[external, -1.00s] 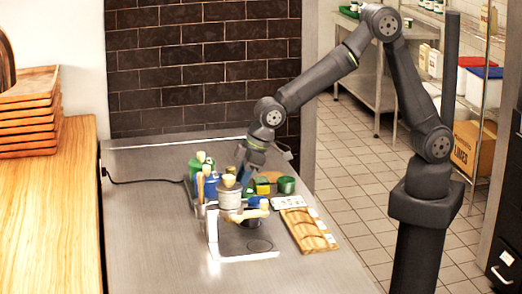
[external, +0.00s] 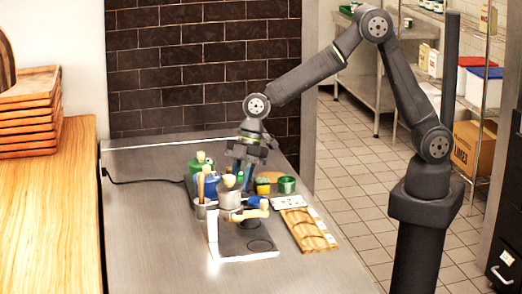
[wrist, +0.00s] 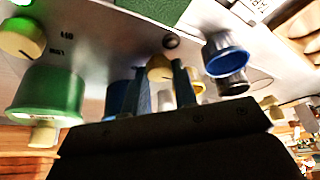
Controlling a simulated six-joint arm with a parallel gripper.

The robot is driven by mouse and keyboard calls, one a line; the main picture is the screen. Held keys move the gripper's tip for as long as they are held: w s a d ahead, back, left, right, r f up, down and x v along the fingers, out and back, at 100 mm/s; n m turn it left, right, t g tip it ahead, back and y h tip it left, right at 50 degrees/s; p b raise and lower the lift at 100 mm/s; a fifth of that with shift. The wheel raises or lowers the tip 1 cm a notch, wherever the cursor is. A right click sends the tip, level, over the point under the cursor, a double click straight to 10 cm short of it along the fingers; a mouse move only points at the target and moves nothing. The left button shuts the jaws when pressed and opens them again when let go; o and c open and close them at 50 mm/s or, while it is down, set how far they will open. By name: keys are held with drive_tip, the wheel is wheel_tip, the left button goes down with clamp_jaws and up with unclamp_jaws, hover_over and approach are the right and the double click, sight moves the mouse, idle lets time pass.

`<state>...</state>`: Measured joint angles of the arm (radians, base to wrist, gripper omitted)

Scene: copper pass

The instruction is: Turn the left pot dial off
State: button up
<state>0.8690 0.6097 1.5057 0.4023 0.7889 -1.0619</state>
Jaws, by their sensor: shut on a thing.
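My gripper (external: 246,176) points down behind the cluster of pots in the external view. In the wrist view its two blue fingers (wrist: 161,74) stand on either side of a cream dial (wrist: 159,66) on a steel surface, shut on it. Another cream dial (wrist: 22,40) is at the upper left of that view, with dark print beside it and a green light above it. A green pot (wrist: 48,92) stands below that dial. A blue pot (wrist: 225,55) is to the right of the fingers. The held dial is hidden in the external view.

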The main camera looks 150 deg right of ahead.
drive_tip(key=shift+n, duration=0.3)
idle(0.4)
drive_tip(key=o, duration=1)
drive_tip(key=v, duration=1.7)
drive_tip(key=shift+s+d+r, duration=0.1)
drive_tip(key=shift+d+r, duration=0.1)
drive_tip(key=shift+r, duration=0.05)
drive_tip(key=shift+f, duration=0.1)
drive_tip(key=x, duration=1.7)
drive_tip(key=shift+a+f, duration=0.15)
drive_tip(key=shift+a, duration=0.05)
